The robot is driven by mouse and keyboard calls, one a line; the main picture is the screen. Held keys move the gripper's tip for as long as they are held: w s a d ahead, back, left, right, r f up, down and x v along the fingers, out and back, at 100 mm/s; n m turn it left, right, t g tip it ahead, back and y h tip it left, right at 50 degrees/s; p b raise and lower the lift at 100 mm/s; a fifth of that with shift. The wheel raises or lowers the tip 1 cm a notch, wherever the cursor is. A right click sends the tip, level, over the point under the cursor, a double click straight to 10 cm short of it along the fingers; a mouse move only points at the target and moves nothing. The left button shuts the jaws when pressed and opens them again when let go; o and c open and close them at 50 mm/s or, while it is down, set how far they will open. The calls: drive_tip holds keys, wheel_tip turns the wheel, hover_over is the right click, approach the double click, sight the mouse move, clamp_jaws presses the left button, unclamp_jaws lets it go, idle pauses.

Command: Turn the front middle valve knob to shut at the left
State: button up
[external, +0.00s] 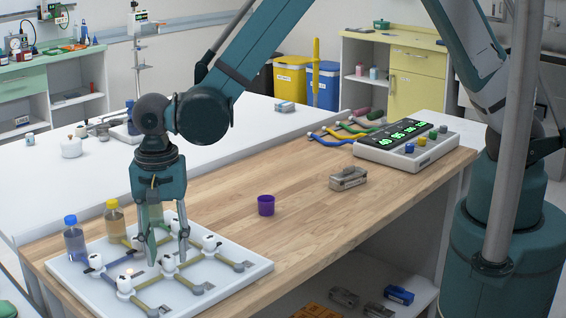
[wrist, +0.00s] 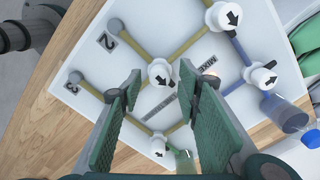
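The front middle valve knob (external: 168,264) is white and sits on the white valve board. In the wrist view this knob (wrist: 160,71), with a dark arrow on its top, lies on the tube to outlet 2; I cannot tell the arrow's direction surely. My gripper (external: 168,257) points down over the board, its green-padded fingers on either side of this knob. In the wrist view my gripper (wrist: 160,82) is open, with visible gaps between knob and fingertips. Finger height relative to the knob is unclear.
Neighbouring knobs stand close: front left (external: 125,284), front right (external: 211,242) and one behind (external: 95,260). A blue-capped bottle (external: 75,240) and a yellow-capped bottle (external: 115,221) stand at the board's back. A purple cup (external: 266,205) stands on clear wood to the right.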

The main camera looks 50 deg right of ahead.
drive_tip(key=shift+f, duration=0.4)
drive_tip(key=shift+c, duration=0.5)
drive_tip(key=c, duration=0.8)
